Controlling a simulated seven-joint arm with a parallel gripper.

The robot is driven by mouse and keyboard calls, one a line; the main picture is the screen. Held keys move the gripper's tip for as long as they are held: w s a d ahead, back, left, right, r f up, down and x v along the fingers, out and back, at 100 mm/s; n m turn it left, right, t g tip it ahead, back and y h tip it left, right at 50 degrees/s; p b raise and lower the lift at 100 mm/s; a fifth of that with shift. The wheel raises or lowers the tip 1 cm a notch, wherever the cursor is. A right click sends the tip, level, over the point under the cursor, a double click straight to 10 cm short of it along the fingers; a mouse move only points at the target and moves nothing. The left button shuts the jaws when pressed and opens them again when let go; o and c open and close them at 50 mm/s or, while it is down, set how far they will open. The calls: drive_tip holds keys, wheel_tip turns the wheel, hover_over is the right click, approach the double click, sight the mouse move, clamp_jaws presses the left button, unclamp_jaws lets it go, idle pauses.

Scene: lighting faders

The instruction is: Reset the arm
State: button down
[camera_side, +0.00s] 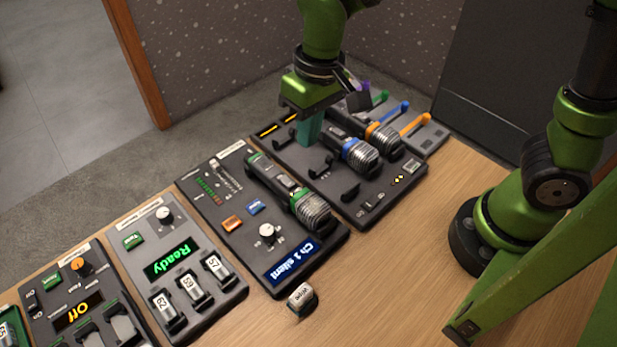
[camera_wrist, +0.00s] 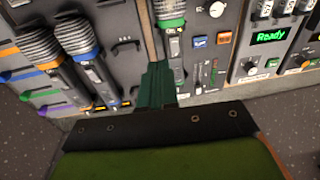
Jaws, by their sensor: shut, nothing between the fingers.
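My gripper (camera_side: 311,130) is shut, with its teal fingers together and nothing between them. In the wrist view the shut fingers (camera_wrist: 157,84) lie over the panel edge, beside the microphone with a green band (camera_wrist: 171,22). I cannot tell whether the fingertips touch the panel.
Microphones with blue (camera_side: 357,153) and orange (camera_side: 383,136) bands lie right of my gripper. The green-banded microphone (camera_side: 308,206) lies on the panel with the "Ch 1 silent" display (camera_side: 292,262). A small labelled block (camera_side: 301,298) sits on the wooden table (camera_side: 400,275), whose front right is mostly clear.

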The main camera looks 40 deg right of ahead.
drive_tip(key=s+d+r+m+t, duration=0.2)
drive_tip(key=s+d+r+t, duration=0.1)
drive_tip(key=d, duration=0.4)
drive_tip(key=s+d+r+m+t, duration=0.2)
drive_tip(key=s+d+r+t, duration=0.1)
drive_tip(key=s+d+r, duration=0.2)
drive_tip(key=d, duration=0.2)
drive_tip(key=shift+s+d+r+y, duration=0.15)
drive_tip(key=shift+d+r+y, duration=0.15)
drive_tip(key=shift+r+y, duration=0.1)
drive_tip(key=w+a+f+n+g+h, duration=0.1)
drive_tip(key=w+a+n, duration=0.3)
drive_tip(key=a+n, duration=0.5)
drive_tip(key=w+a+f+n+g+h, duration=0.1)
drive_tip(key=w+a+n+g, duration=0.3)
drive_tip(key=a+n, duration=0.5)
drive_tip(key=f+n, duration=0.1)
drive_tip(key=n, duration=0.2)
drive_tip(key=shift+w+a+n, duration=0.15)
drive_tip(key=shift+w+n, duration=0.15)
drive_tip(key=shift+w, duration=0.1)
drive_tip(key=shift+f, duration=0.15)
